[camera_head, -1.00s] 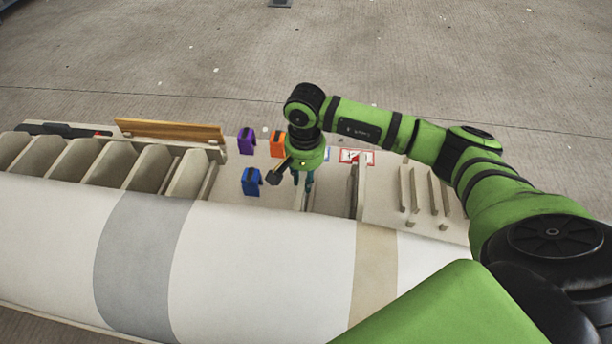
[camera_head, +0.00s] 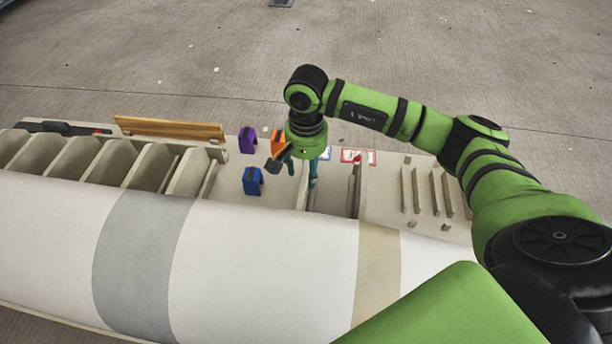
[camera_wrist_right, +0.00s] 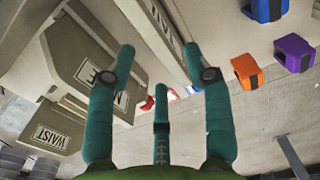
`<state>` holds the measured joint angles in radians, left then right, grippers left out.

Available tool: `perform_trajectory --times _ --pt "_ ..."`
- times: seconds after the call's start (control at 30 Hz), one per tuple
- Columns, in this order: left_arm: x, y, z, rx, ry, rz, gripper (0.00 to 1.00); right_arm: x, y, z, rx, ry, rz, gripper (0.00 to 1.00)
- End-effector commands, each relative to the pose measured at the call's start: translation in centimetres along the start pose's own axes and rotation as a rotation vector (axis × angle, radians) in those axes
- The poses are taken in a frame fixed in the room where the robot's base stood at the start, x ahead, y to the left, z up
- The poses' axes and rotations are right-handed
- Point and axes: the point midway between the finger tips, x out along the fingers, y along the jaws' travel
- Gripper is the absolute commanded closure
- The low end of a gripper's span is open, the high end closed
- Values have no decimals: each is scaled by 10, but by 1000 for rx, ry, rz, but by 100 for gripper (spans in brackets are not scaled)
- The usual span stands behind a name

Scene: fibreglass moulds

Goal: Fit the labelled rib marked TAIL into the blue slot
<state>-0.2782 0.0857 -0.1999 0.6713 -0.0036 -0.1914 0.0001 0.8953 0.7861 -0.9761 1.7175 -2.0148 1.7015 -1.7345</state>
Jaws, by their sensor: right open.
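My right gripper (camera_head: 302,174) is open over the slotted strip behind the long white mould (camera_head: 270,255). In the right wrist view its teal fingers (camera_wrist_right: 158,62) are spread, with nothing visible held. A beige rib (camera_wrist_right: 175,40) with a partly hidden label lies beyond the fingertips. Another labelled rib (camera_wrist_right: 85,65) is at left, its label partly covered by a finger. A third label, at lower left, reads WAIST (camera_wrist_right: 53,137). I cannot read TAIL on any label. A small blue-edged card (camera_head: 325,153) shows behind the gripper; which slot is the blue one is unclear. My left gripper is out of view.
Blue (camera_head: 252,181), purple (camera_head: 247,140) and orange (camera_head: 278,144) notched blocks stand left of the gripper. A red-edged card (camera_head: 352,156) lies to its right. Upright ribs (camera_head: 140,167) fill the left end, near a wooden plank (camera_head: 170,128).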

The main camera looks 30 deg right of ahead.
Motion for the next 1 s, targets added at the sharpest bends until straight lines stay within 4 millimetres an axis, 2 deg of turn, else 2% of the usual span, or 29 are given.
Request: perform_trajectory --times 0.1,0.3,0.87,1.0 --pt "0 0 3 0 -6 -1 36 -18 0 0 0 3 -2 48" --pt "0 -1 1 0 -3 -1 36 -36 0 0 0 1 0 48" --pt "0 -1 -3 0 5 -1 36 -39 1 0 0 0 0 48" --pt "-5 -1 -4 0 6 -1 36 -45 0 0 0 0 0 48"
